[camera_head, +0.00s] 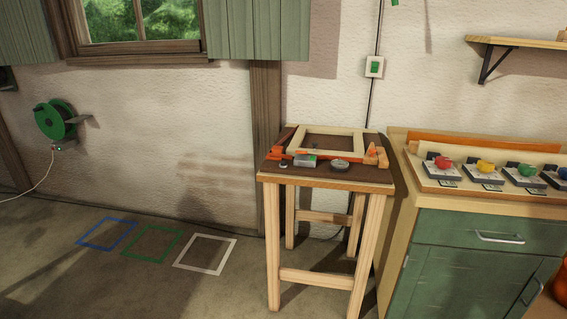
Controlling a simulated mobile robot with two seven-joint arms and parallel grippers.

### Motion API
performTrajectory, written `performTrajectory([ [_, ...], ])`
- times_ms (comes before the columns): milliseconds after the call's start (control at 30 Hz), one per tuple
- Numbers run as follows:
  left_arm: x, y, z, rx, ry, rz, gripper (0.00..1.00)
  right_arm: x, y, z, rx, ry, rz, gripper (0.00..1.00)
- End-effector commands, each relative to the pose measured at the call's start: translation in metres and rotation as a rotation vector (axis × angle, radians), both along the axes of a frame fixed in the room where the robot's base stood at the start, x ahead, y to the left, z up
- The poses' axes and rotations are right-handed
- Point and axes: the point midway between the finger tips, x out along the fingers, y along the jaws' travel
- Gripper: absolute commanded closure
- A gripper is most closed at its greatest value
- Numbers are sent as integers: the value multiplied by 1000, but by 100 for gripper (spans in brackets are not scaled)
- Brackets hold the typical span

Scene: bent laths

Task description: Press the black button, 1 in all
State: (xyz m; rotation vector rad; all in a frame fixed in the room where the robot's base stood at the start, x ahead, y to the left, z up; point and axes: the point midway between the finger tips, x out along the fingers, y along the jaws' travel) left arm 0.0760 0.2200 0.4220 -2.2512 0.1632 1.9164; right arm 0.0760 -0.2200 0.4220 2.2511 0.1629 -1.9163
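A row of small dark boxes with coloured tops stands on the green cabinet at the right. I see a red top (443,162), a yellow top (486,166), a green top (527,170) and a dark, blue-looking top (563,173) at the picture's right edge, partly cut off. I see no top that is clearly black; the row may continue beyond the edge. Neither of my grippers is in view.
A wooden stool-height table (325,178) holds a pale frame (333,139), clamps and small metal parts. The green cabinet (470,262) stands to its right. A green cable reel (56,120) hangs on the left wall. Floor with coloured outlined squares is clear at left.

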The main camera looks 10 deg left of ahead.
Motion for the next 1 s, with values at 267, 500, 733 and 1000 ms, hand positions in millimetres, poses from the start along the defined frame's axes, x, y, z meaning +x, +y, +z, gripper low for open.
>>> performTrajectory([
  [267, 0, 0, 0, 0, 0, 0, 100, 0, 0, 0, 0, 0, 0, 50],
  [500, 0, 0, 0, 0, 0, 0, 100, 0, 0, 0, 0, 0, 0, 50],
  [733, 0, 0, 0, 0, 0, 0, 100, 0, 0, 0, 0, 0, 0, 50],
  [1000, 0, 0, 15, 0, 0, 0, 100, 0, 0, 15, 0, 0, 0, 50],
])
